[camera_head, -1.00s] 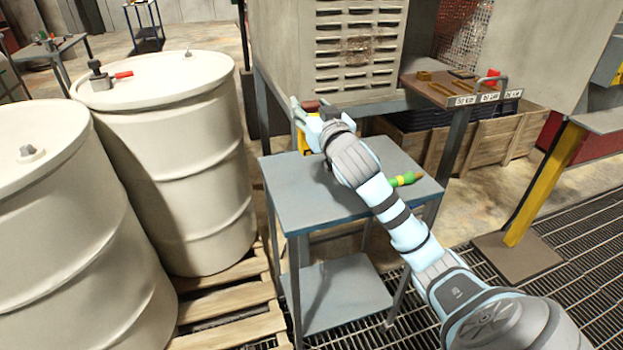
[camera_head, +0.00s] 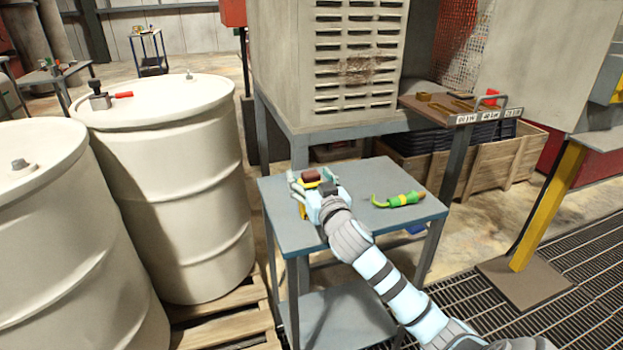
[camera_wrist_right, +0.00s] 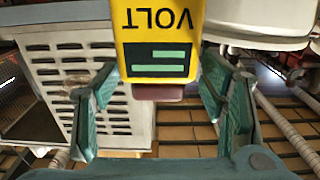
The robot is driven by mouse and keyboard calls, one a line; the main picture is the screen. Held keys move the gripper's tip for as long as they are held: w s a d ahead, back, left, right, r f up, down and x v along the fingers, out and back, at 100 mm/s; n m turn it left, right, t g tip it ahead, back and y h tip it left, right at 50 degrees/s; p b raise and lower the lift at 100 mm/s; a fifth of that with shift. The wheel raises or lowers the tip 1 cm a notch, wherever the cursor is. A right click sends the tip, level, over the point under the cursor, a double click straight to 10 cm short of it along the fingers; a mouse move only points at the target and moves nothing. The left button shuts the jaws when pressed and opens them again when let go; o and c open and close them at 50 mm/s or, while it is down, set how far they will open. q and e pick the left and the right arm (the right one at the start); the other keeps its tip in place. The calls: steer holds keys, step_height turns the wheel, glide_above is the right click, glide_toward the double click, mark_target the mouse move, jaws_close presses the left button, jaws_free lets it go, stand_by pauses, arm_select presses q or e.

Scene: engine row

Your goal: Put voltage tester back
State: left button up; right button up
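The voltage tester is a yellow block with a dark red end, the word VOLT and a green-striped dark display. It fills the top middle of the right wrist view (camera_wrist_right: 157,50), lettering upside down. In the head view the gripper (camera_head: 312,186) is over the left part of the small grey-blue table (camera_head: 290,235). Only bits of the tester show there, its red end (camera_head: 312,176) among them. I cannot tell whether the tester touches the table. My left gripper is not in view.
A green and yellow hooked tool (camera_head: 400,200) lies on the table's right side. White drums (camera_head: 170,190) stand at left on pallets. A vented grey cabinet (camera_head: 355,60) stands behind, with a brown tray of tools (camera_head: 445,108) to its right. The table's front is partly clear.

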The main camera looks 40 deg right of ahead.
steer(key=p+v, duration=0.1)
steer(key=v, duration=1.1)
